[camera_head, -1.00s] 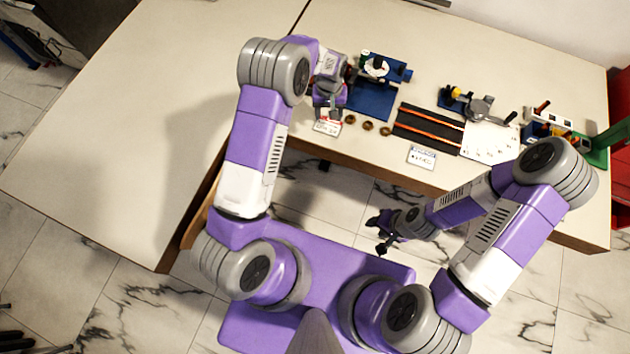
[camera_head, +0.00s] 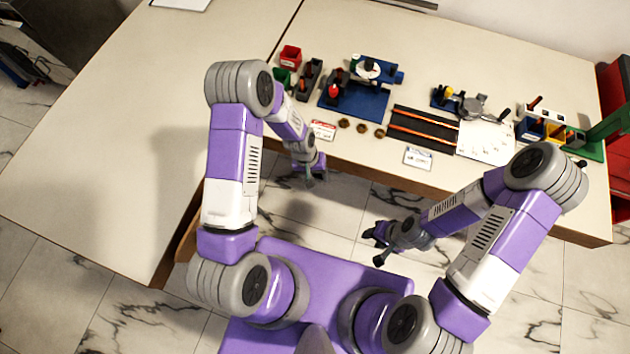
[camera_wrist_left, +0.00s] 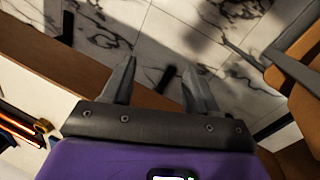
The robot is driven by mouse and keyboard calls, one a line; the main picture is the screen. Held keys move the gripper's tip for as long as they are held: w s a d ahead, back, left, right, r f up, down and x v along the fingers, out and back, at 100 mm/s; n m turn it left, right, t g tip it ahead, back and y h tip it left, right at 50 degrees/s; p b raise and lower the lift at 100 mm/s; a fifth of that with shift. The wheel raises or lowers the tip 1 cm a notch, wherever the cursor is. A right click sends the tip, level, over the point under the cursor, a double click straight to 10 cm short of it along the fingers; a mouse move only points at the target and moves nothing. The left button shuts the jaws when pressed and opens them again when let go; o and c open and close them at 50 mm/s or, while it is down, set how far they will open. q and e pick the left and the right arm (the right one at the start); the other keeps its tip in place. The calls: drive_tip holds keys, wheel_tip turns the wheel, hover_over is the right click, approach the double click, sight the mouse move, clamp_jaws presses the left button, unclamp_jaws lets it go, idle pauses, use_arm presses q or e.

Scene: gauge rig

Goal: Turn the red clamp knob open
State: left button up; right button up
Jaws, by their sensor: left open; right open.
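The red clamp knob (camera_head: 334,91) stands on a blue fixture base (camera_head: 362,103) on the table, at the fixture's left side. Its turn position is too small to tell. My left gripper (camera_head: 312,180) hangs below the table's front edge, well apart from the knob. In the left wrist view its two fingers (camera_wrist_left: 158,85) are spread and empty, with marble floor beyond them. My right gripper (camera_head: 376,243) is open and empty over the floor, in front of the table.
The table's front edge (camera_head: 350,157) lies between my left gripper and the fixture. Red and green bins (camera_head: 290,57) and a dark rack (camera_head: 310,80) stand left of the fixture. Brass rings (camera_head: 361,128), a black plate with orange rails (camera_head: 423,128) and labels lie nearby. The left table is mostly clear.

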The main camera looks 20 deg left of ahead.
use_arm(q)
drive_tip(key=shift+s+d+f, duration=0.2)
drive_tip(key=shift+s+f, duration=0.2)
drive_tip(key=shift+s, duration=0.35)
drive_tip(key=s+d+h+b, duration=0.1)
drive_tip(key=s+d, duration=0.2)
drive_tip(key=s, duration=0.9)
drive_tip(key=shift+s+f+t+h, duration=0.3)
drive_tip(key=shift+s+f+t, duration=0.1)
